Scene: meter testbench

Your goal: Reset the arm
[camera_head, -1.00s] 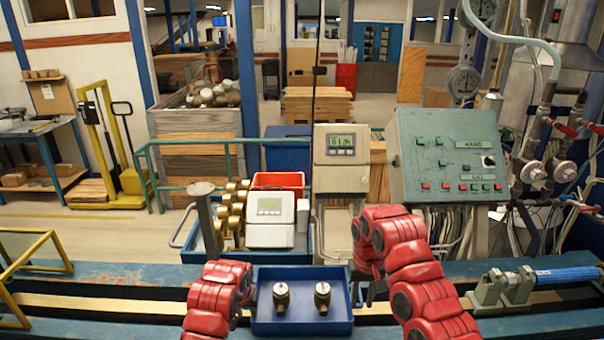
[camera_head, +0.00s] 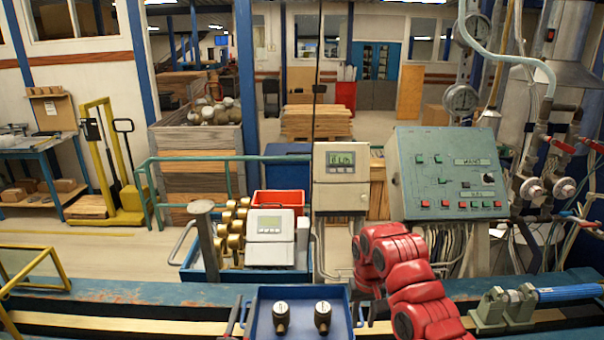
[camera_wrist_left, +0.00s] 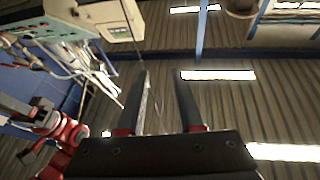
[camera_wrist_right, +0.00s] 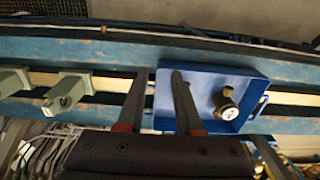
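My left gripper (camera_head: 238,312) is at the bottom edge of the head view, just left of a blue tray (camera_head: 263,328). Its two fingers are apart with nothing between them in the left wrist view (camera_wrist_left: 163,85). The left arm itself is out of the head view. My right arm (camera_head: 400,275) is bent at the right of the tray. In the right wrist view the right gripper (camera_wrist_right: 155,80) has its fingers apart, near the tray's side wall (camera_wrist_right: 160,100). I cannot tell whether it touches the tray.
Two brass meters (camera_head: 281,317) (camera_head: 322,317) stand in the tray. Behind are a white meter box (camera_head: 270,238), a wall-type display box (camera_head: 341,180) and a green control panel (camera_head: 455,172). A clamp (camera_head: 503,307) with a blue cylinder (camera_head: 570,293) is at the right. The bench's left part is fairly clear.

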